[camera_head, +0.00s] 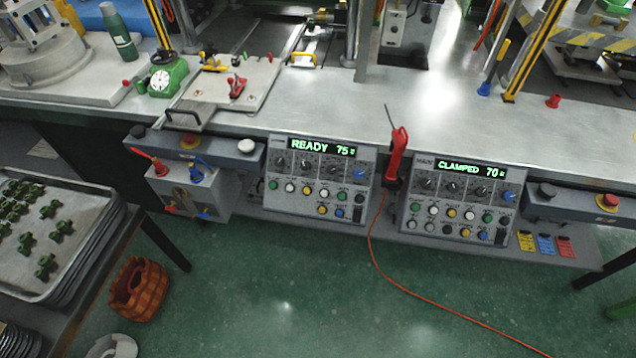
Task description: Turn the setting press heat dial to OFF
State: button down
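Two grey control panels stand under the bench's front edge. The left panel (318,181) has a green display (323,148) reading "READY 75". The right panel (457,203) has a display (469,170) reading "CLAMPED 70". Each panel has a row of dark dials below its display, such as this left panel dial (306,161) and this right panel dial (427,184). Coloured buttons sit below the dials. The dial labels and pointer settings are too small to read, so I cannot tell which dial is the setting press heat dial. My gripper is not in view.
A red tool (396,155) hangs between the panels, and its orange cord (378,262) runs over the green floor. A metal tray (70,255) of green parts stands at left beside a brown basket (138,289). The floor before the panels is mostly clear.

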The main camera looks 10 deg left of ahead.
aim_at(331, 170)
jog(key=i+j, duration=0.1)
jog(key=j, duration=0.6)
jog(key=i+j, duration=0.1)
jog(key=j, duration=0.6)
jog(key=z, duration=0.05)
